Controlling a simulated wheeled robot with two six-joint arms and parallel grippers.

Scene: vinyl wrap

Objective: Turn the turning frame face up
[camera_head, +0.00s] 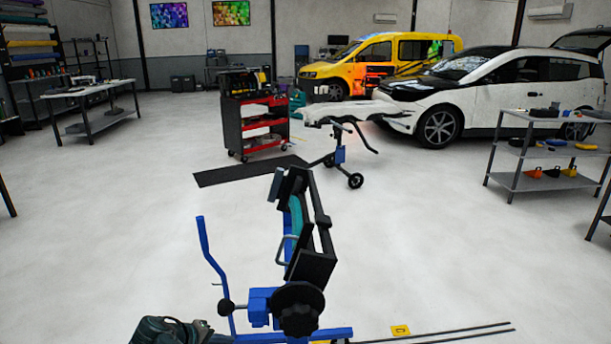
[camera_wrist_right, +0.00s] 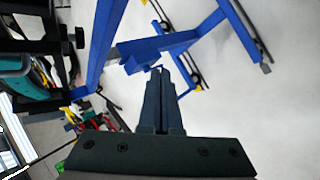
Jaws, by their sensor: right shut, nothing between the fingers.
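The turning frame (camera_head: 318,262) stands in the lower middle of the head view. Its black frame is steeply tilted and seen nearly edge-on, with a teal panel (camera_head: 296,222) in it. A black knob (camera_head: 298,308) sits at its near end, on a blue stand (camera_head: 206,245). In the right wrist view my right gripper (camera_wrist_right: 161,75) is shut and empty. Blue stand bars (camera_wrist_right: 165,45) pass beyond its fingertips, apart from them as far as I can tell. A teal part (camera_wrist_right: 14,65) shows at the left edge. My left gripper is not in view.
Beyond the turning frame are a dark mat (camera_head: 245,171), a red tool cart (camera_head: 256,135) and a wheeled stand (camera_head: 338,155) bearing a white panel. Shelving (camera_head: 530,182) stands at right, a table (camera_head: 85,92) at left. A yellow piece (camera_head: 400,330) and dark strips lie near the base.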

